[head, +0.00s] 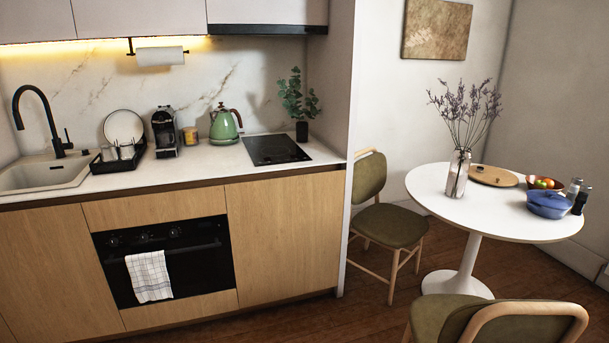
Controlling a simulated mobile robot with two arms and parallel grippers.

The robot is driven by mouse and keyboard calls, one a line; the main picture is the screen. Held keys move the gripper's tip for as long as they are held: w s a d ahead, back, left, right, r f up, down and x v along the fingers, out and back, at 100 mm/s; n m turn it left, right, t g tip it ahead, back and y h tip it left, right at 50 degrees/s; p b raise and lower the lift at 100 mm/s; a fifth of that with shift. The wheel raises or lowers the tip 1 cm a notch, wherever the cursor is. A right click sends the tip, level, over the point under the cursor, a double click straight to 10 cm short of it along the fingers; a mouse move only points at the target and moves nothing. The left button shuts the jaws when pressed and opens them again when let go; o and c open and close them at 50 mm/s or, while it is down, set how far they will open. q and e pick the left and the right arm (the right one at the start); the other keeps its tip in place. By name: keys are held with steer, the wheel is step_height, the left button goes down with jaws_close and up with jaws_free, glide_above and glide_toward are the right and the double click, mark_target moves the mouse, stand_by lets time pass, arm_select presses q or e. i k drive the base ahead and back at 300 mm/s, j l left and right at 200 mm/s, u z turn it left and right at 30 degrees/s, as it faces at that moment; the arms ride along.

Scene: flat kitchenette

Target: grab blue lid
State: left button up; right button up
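The blue lid (549,197) sits on a blue pot (548,211) on the right part of the round white table (440,195). The lid appears to be closed on the pot. Both are far from me, across the floor. Neither of my grippers shows in the head view.
A glass vase with dried flowers (458,174), a round wooden board (494,176), a fruit bowl (540,183) and dark shakers (581,200) share the table. Green chairs stand left of it (390,224) and in front (480,318). The counter (210,158) runs along the left.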

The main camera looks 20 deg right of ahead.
mark_target(547, 197)
steer(key=k+l+z, duration=0.1)
steer(key=l, duration=1.65)
steer(key=k+l+z, duration=0.15)
steer(key=l, duration=1.6)
steer(key=i+l, duration=0.1)
steer(key=l, duration=0.3)
steer(key=i+l, duration=0.1)
steer(key=l, duration=0.3)
steer(key=i+l+z, duration=0.1)
steer(key=l, duration=0.3)
steer(key=i+l, duration=0.1)
steer(key=l, duration=0.3)
steer(key=i+l, duration=0.15)
steer(key=l, duration=0.25)
steer(key=i+l, duration=0.1)
steer(key=l, duration=0.3)
steer(key=i+l+z, duration=0.1)
steer(key=l, duration=0.3)
steer(key=i+l, duration=0.15)
steer(key=l, duration=0.25)
steer(key=i+l, duration=0.3)
steer(key=i+j+z, duration=0.15)
steer(key=z, duration=0.3)
steer(key=j, duration=0.1)
